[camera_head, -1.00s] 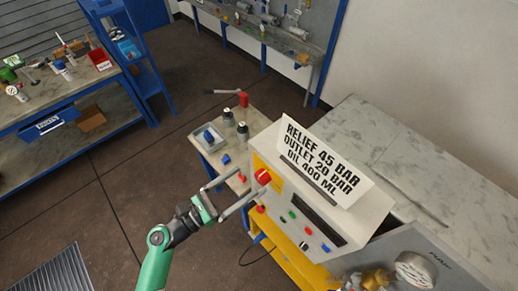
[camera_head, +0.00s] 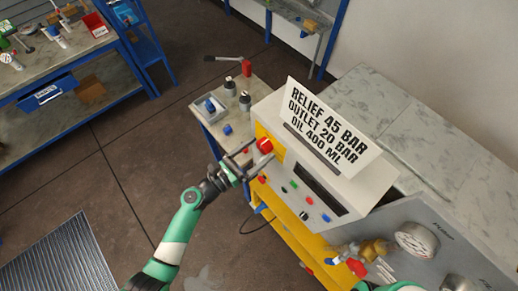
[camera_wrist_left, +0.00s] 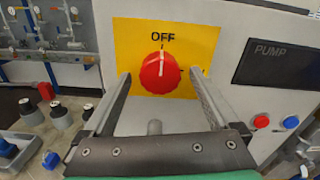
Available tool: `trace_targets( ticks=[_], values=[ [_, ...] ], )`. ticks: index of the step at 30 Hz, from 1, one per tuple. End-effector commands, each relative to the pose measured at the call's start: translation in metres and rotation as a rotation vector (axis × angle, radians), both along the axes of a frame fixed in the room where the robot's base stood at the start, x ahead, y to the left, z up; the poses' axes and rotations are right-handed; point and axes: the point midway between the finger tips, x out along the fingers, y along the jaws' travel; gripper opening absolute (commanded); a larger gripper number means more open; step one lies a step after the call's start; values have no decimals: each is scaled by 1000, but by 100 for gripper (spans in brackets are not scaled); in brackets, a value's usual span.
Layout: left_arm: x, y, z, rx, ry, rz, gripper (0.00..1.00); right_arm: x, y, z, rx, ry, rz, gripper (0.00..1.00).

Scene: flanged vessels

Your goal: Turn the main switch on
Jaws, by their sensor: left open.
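The main switch (camera_head: 264,145) is a red rotary knob on a yellow plate on the control box's front. In the left wrist view, the red knob (camera_wrist_left: 160,73) sits below the word OFF, with its mark pointing up toward that word. My left gripper (camera_head: 253,154) is open in front of the switch. In the left wrist view, the two fingers (camera_wrist_left: 158,85) stand left and right of the knob, apart from it. I cannot tell how deep the fingertips reach. In the head view a finger stands close beside the knob.
The control box (camera_head: 345,190) carries a sign, a dark PUMP panel and several small coloured buttons. A side bench (camera_head: 215,130) with grey bottles stands left of it. A gauge (camera_head: 417,238) and brass fittings are at lower right.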

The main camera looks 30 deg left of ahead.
Motion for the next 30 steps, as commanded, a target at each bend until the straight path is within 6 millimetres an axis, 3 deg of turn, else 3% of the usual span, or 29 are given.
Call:
trace_targets(
  ticks=[10, 24, 30],
  values=[
    [7, -3, 0, 0, 0, 0, 94, 0, 0, -1, 0, 0, 0, 0],
    [7, -3, 0, 0, 0, -1, 9, 0, 0, -1, 0, 0, 0, 0],
    [7, -3, 0, 8, -4, -1, 8, 0, 0, -2, 0, 0, 0, 0]
  ],
)
